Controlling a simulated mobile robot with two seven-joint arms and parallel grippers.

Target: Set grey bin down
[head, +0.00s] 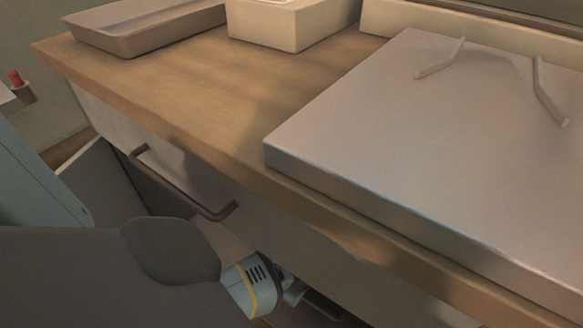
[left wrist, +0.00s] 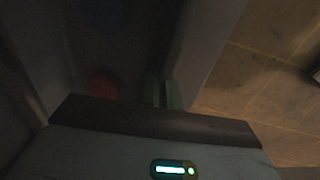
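I cannot clearly make out the grey bin in the head view. In the left wrist view, a smooth grey wall (left wrist: 205,45) slopes beside a dark space; it may be part of the bin, but I cannot be sure. My left gripper (head: 305,292) is low in front of the counter, beneath the drawer handle, partly hidden by my dark arm. In the left wrist view, greenish finger-like pieces (left wrist: 166,94) sit close together at the lower end of the grey wall. Whether they grip it is too dark to tell. My right gripper is not in view.
A wooden counter (head: 190,95) carries a metal tray (head: 125,42), a white box (head: 270,28) and a large grey slab (head: 400,140) with two handles. A dark drawer handle (head: 180,190) sticks out from its front. Tiled floor (left wrist: 265,75) lies right of the grey wall.

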